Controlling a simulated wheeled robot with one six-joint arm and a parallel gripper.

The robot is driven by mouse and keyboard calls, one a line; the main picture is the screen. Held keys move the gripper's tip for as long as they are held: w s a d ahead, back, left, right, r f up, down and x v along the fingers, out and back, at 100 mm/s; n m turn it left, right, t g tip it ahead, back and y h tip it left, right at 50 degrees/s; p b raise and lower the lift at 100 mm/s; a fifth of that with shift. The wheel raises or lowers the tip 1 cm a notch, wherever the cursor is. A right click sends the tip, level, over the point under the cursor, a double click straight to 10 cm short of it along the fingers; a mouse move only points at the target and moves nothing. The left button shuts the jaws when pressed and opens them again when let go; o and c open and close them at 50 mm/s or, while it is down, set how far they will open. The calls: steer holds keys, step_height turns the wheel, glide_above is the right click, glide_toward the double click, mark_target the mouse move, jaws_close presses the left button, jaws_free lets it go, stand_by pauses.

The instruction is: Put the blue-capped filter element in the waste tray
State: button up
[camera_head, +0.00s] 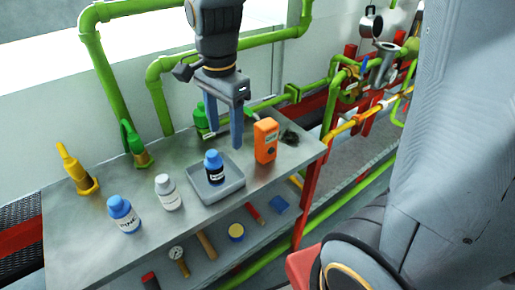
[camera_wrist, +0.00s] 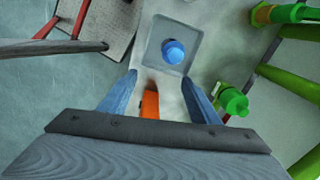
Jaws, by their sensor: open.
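A dark cylinder with a blue cap and a pale label (camera_head: 214,170), which looks like the filter element, stands upright inside a grey square tray (camera_head: 231,187). In the wrist view its blue cap (camera_wrist: 173,52) shows within the tray (camera_wrist: 153,57), ahead of the fingertips. A second blue-capped bottle, blue with a white label (camera_head: 124,217), stands at the table's front left. My gripper (camera_head: 223,136) is open, pointing down, above the table behind the tray. Its fingers (camera_wrist: 159,80) hold nothing; both stand apart from the blue-capped cylinder.
A white bottle (camera_head: 168,193) stands left of the tray. An orange device (camera_head: 265,141) stands to its right, and a green bottle (camera_head: 201,118) behind. A lower shelf holds tools (camera_head: 206,245).

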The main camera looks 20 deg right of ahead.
steer(key=s+d+f+n, duration=0.6)
steer(key=d+f+n, duration=0.1)
steer(key=n, duration=0.6)
steer(key=shift+s+d+t, duration=0.15)
steer(key=shift+d+t, duration=0.25)
steer(key=shift+d, duration=0.5)
steer(key=shift+c, duration=0.3)
